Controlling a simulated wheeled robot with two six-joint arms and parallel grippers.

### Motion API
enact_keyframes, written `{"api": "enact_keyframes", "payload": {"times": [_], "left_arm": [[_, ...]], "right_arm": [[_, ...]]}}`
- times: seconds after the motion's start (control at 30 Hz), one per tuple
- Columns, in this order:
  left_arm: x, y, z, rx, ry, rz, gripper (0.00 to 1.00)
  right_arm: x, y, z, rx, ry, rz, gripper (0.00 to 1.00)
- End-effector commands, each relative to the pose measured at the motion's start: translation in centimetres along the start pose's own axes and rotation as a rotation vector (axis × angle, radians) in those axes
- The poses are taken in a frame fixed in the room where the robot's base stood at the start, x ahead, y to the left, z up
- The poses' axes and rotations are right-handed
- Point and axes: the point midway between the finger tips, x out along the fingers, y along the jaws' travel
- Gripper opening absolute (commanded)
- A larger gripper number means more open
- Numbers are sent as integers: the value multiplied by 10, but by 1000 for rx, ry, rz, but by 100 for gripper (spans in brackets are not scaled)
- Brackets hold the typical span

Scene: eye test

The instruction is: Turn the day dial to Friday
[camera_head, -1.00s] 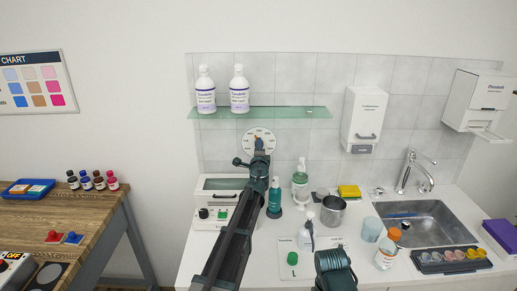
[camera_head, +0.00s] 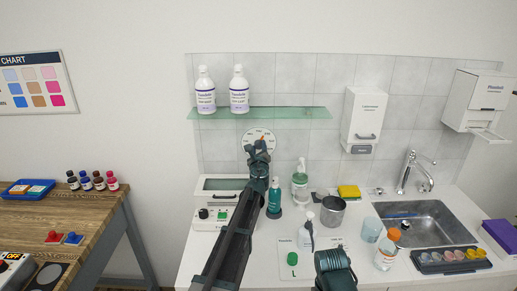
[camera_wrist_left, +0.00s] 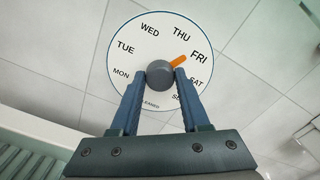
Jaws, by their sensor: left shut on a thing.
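The day dial (camera_head: 249,137) is a round white disc on the tiled wall under the glass shelf. It also shows in the left wrist view (camera_wrist_left: 122,70), with day names around a grey knob (camera_wrist_left: 159,77) and an orange pointer (camera_wrist_left: 178,61). The pointer lies between THU and FRI, closer to FRI. My left gripper (camera_head: 259,148) is at the dial; in the left wrist view its fingers (camera_wrist_left: 160,76) are shut on the knob, one on each side. The dial's lower part is partly hidden by my gripper. My right gripper's fingers are not visible.
White bottles (camera_head: 206,92) stand on the glass shelf (camera_head: 290,113) above the dial. Below are a white machine (camera_head: 206,194), a green bottle (camera_head: 274,194), a pump bottle (camera_head: 300,186) and a metal cup (camera_head: 332,212). A sink (camera_head: 440,222) is at right.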

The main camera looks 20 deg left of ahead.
Motion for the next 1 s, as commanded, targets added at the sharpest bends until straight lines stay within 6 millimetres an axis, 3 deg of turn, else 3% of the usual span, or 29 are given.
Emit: {"api": "enact_keyframes", "payload": {"times": [0.4,0.97,1.0], "left_arm": [[-2,0,-1,181,1,-1,0],[-2,0,-1,210,1,-1,0],[-2,0,-1,210,1,-1,47]], "right_arm": [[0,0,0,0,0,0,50],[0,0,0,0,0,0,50],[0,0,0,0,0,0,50]]}}
